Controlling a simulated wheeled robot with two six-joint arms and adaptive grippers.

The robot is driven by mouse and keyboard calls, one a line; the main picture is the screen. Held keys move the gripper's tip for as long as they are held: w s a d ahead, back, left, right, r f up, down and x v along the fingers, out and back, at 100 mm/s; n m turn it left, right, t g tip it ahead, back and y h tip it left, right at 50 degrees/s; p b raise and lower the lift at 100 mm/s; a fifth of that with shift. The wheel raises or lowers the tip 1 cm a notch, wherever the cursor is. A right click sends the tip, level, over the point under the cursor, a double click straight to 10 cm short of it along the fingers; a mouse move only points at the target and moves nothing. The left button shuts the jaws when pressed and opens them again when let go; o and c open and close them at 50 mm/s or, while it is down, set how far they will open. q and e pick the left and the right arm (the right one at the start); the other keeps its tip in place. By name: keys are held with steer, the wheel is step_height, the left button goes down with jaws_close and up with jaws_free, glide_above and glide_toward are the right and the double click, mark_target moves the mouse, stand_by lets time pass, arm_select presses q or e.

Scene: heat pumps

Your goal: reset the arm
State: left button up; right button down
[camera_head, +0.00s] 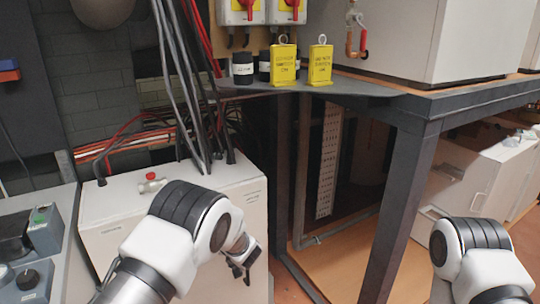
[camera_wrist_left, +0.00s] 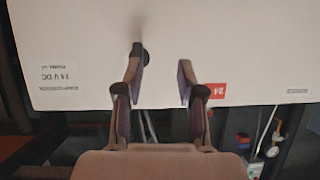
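My left arm comes in from the lower left in the head view. Its gripper (camera_head: 240,262) hangs low in front of the white cabinet (camera_head: 236,200). In the left wrist view the two fingers (camera_wrist_left: 160,75) are spread apart with nothing between them. A white panel marked 24 V DC (camera_wrist_left: 100,60) lies behind the fingers, its lettering upside down. Whether a fingertip touches it I cannot tell. A white link of my right arm (camera_head: 480,262) shows at the lower right of the head view; its gripper is out of frame.
Grey and black cables (camera_head: 175,90) run down to the cabinet. Yellow tags (camera_head: 283,66) and a black cylinder (camera_head: 242,70) stand on a dark metal shelf (camera_head: 350,92). A dark steel frame post (camera_head: 398,215) rises between my arms. A control box (camera_head: 45,230) is at the left.

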arm_select(q)
steer(key=s+a+f+m+g+h+p, duration=0.1)
steer(key=s+a+f+m+g, duration=0.2)
steer(key=s, duration=0.5)
steer(key=s+a+f+p, duration=0.2)
steer(key=s+a+f, duration=0.2)
steer(key=s+f, duration=0.3)
steer(key=s+a+f+m+g+h+p, duration=0.1)
steer(key=s+a+f+m+g, duration=0.15)
steer(key=s, duration=0.65)
steer(key=s+d+g+h, duration=0.2)
steer(key=s+d+h, duration=0.1)
steer(key=s, duration=0.9)
steer(key=s+d+m+g+h, duration=0.1)
steer(key=s+d+g+h, duration=0.2)
steer(key=s, duration=1)
steer(key=shift+d+f+p, duration=0.25)
steer(key=shift+f+p, duration=0.05)
